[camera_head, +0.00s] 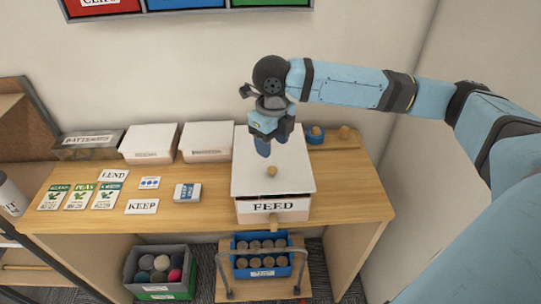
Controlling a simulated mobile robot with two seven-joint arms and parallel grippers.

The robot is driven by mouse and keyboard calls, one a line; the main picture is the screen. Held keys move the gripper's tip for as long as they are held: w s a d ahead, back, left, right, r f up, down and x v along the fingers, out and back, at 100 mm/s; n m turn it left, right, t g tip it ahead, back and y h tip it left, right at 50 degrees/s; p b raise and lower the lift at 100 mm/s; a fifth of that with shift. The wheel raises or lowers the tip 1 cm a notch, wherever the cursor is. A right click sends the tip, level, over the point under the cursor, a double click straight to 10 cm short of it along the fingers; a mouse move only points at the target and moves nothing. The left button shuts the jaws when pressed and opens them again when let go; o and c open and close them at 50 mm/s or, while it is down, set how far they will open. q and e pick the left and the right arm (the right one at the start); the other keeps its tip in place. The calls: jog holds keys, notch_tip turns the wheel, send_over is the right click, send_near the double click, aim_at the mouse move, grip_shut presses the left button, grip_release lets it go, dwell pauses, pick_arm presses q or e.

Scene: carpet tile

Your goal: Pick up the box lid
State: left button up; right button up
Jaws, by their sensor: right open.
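The box lid (253,185) is a flat white panel with a small round wooden knob (271,171) near its middle. It lies on the white box labelled FEED (273,206) on the wooden table. My right gripper (273,146) is open and points down over the lid, behind the knob in the picture. I cannot tell whether its fingers touch the lid. My left gripper does not show.
Two white lidded boxes (149,143) (206,141) and a clear box (88,145) stand along the wall. Seed packets (82,196) and cards lie on the table's left. A blue holder (316,134) stands behind the lid's right side. A blue crate (262,256) sits below.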

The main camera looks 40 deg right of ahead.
aim_at(272, 168)
jog(key=f, duration=0.4)
jog(key=f+p, duration=0.1)
jog(key=f, duration=0.4)
jog(key=shift+w, duration=0.2)
jog(key=shift+d+r, duration=0.1)
grip_shut()
